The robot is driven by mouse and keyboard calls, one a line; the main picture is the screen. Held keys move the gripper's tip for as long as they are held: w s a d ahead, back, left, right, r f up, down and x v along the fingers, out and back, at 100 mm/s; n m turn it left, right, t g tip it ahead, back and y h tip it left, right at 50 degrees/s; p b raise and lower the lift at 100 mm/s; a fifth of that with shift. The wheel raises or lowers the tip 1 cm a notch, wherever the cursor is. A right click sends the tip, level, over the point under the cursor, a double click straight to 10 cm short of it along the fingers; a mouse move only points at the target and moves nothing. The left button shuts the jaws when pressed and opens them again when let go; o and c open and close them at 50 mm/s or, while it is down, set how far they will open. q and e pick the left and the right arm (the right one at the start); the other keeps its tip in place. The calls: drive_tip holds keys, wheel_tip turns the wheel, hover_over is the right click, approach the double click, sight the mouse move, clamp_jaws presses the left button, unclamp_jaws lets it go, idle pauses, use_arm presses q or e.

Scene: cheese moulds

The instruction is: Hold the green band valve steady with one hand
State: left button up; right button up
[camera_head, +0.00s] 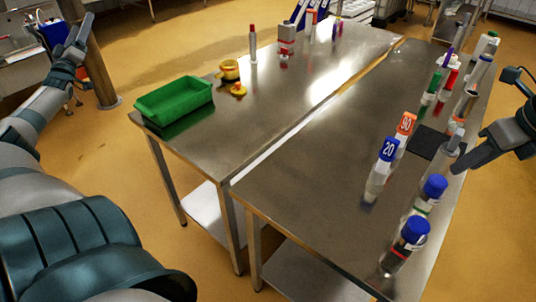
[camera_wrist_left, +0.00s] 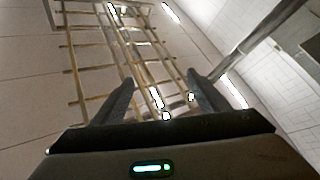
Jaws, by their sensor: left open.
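A clear container with a blue cap and a thin greenish band (camera_head: 426,207) stands on the right table near its front right edge. A tube with a green upper part (camera_head: 431,88) stands farther back on the same table. I cannot tell which is the green band valve. My left gripper (camera_head: 83,28) is raised at the far left, away from the tables. In the left wrist view it is open and empty (camera_wrist_left: 158,92). My right gripper (camera_head: 463,160) is at the table's right edge, beside a grey-topped clear cylinder (camera_head: 450,148); its jaw opening and any contact are unclear.
Tubes labelled 20 (camera_head: 388,150) and 90 (camera_head: 406,123) stand near a dark mat (camera_head: 424,143). Another blue-capped container (camera_head: 410,236) stands in front. A green tray (camera_head: 175,101) and yellow pieces (camera_head: 229,70) are on the left table (camera_head: 225,135). The left table's front is clear.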

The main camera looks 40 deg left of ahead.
use_arm(q)
drive_tip(key=w+d+r+m+t+h, duration=0.2)
drive_tip(key=w+d+r+t+h, duration=0.1)
drive_tip(key=w+d+r, duration=0.25)
drive_tip(key=w+d+f+m+h, duration=0.6)
drive_tip(key=w+d+f+h, duration=0.3)
drive_tip(key=w+d+f, duration=0.7)
drive_tip(key=w+d+f+m+g+h, duration=0.15)
drive_tip(key=w+d+f+h, duration=0.3)
drive_tip(key=d, duration=0.65)
drive_tip(key=w+d+f+m+h, duration=0.3)
drive_tip(key=d+f, duration=0.2)
drive_tip(key=d, duration=0.6)
drive_tip(key=w+d+f+m+g+h, duration=0.1)
drive_tip(key=d+f+m+g+h, duration=0.15)
drive_tip(key=d, duration=0.65)
drive_tip(key=w+d+f+m+g+h, duration=0.1)
drive_tip(key=d+m+h, duration=0.15)
drive_tip(key=d, duration=0.75)
drive_tip(key=w+d+f+m+g+h, duration=0.1)
drive_tip(key=d+m+g+h, duration=0.15)
drive_tip(key=d, duration=0.65)
drive_tip(key=s+d+f+m+g+h, duration=0.1)
drive_tip(key=s+d+m+g+h, duration=0.1)
drive_tip(key=d, duration=0.9)
drive_tip(key=s+d+m+g+h, duration=0.2)
drive_tip(key=s+d+m+g, duration=0.3)
drive_tip(key=d, duration=0.6)
drive_tip(key=shift+d+f, duration=0.4)
drive_tip(key=shift+d, duration=0.1)
